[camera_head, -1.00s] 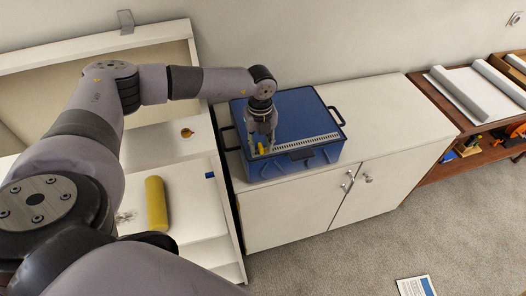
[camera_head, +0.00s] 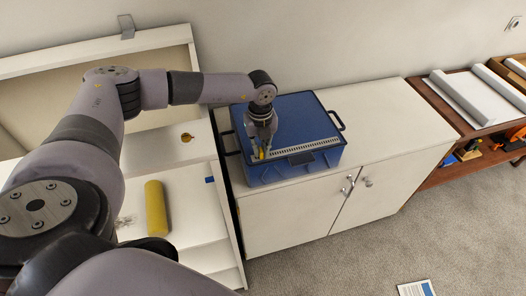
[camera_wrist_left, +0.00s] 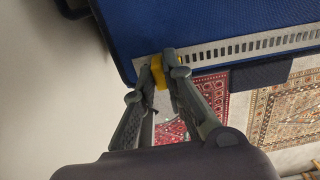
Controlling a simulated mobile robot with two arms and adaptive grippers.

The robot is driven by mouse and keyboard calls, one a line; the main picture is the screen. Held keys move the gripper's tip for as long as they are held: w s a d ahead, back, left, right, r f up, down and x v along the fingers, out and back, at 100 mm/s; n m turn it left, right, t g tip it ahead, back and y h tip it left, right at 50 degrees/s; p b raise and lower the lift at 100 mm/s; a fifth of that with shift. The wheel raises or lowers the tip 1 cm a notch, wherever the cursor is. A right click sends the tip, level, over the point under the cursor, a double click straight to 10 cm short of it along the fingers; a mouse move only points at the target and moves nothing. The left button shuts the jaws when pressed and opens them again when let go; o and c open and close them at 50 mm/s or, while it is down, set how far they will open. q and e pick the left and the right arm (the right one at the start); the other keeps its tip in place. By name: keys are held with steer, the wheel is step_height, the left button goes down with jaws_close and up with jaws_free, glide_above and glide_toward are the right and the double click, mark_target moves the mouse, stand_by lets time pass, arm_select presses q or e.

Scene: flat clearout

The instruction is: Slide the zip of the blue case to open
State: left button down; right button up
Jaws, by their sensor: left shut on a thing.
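The blue case (camera_head: 300,108) lies on a white cabinet, its lid flat and shut. A pale slotted zip strip (camera_head: 306,146) runs along the front edge of its top; the strip also shows in the left wrist view (camera_wrist_left: 255,45). A small yellow zip pull (camera_wrist_left: 158,72) sits at the left end of the strip. My left gripper (camera_head: 259,155) reaches down over the front left of the case. Its fingers (camera_wrist_left: 164,70) are shut on the yellow pull, one on each side. My right gripper is not in view.
The white cabinet (camera_head: 385,128) has free top to the right of the case. A dark handle (camera_head: 337,120) juts from the case's right side. On the left a white shelf unit holds a yellow cylinder (camera_head: 156,208). A brown shelf (camera_head: 440,148) stands at the right.

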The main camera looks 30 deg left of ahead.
arm_select(q)
steer(key=shift+w+d+b, duration=0.4)
steer(key=shift+w+d, duration=0.2)
steer(key=shift+w, duration=0.1)
steer(key=shift+w+d+b, duration=0.4)
steer(key=shift+w+d, duration=0.25)
steer(key=shift+w, duration=0.2)
steer(key=shift+d, duration=0.1)
steer(key=shift+w+d+b, duration=0.9)
steer(key=shift+w+d, duration=0.25)
steer(key=shift+w, duration=0.25)
